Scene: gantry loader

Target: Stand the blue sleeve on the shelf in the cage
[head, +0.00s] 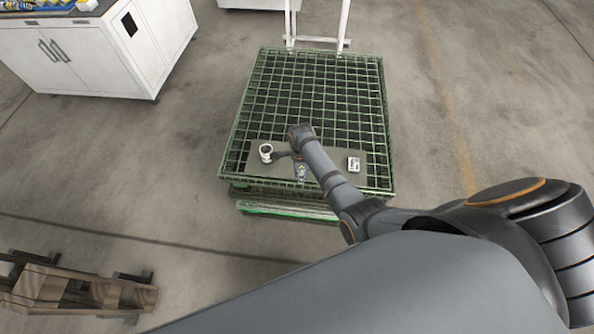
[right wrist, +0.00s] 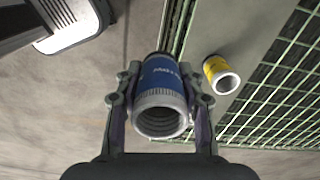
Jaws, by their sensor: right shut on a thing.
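The blue sleeve (right wrist: 160,78) is blue with a pale ribbed collar and an open end facing the camera in the right wrist view. My right gripper (right wrist: 160,98) is shut around it, a finger on each side. The sleeve looks roughly upright. Its lower end is hidden, so I cannot tell whether it touches the shelf. The green mesh cage (head: 375,100) surrounds the shelf. My left gripper is out of view.
A yellow sleeve (right wrist: 220,74) stands on the shelf beside the blue one. A small white object (head: 354,163) sits at the shelf's right. A white cabinet (head: 80,60) is at upper left and a wooden pallet (head: 75,290) at lower left.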

